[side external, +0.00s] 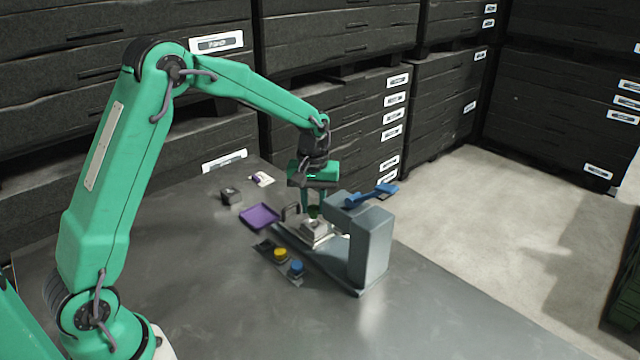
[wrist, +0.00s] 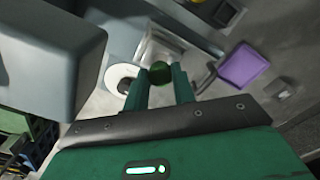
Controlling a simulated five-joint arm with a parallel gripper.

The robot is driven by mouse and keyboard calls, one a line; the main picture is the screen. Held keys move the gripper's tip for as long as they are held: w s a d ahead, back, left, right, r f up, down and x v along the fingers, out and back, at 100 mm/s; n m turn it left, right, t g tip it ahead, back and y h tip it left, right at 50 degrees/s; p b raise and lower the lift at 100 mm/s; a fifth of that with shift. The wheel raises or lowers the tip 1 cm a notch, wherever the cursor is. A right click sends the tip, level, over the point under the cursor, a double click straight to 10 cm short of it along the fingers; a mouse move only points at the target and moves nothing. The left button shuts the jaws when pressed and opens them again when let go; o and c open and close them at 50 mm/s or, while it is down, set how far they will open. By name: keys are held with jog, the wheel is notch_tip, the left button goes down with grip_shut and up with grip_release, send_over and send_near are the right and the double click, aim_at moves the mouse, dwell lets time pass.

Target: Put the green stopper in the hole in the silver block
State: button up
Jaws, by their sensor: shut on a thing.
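My gripper (side external: 314,204) points down over the silver block (side external: 318,231). It is shut on the green stopper (side external: 313,212), which also shows between the fingertips in the wrist view (wrist: 160,72). The stopper is upright and just above or at the top of the silver block. In the wrist view the silver block (wrist: 160,45) lies just beyond the fingertips. The hole is hidden by the stopper and fingers, so I cannot tell whether the stopper touches its rim.
A grey press-like stand (side external: 370,245) with a blue lever (side external: 372,195) rises close on the right. A purple tray (side external: 259,216) lies to the left. A panel with a yellow knob (side external: 280,254) and a blue knob (side external: 296,267) is in front. The near tabletop is clear.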

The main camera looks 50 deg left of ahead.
jog(key=shift+f, duration=1.15)
dwell(1.7)
jog(key=o, duration=1.4)
jog(key=shift+o, duration=0.2)
jog(key=shift+r, duration=0.15)
jog(key=shift+r, duration=3.65)
jog(key=shift+r, duration=0.1)
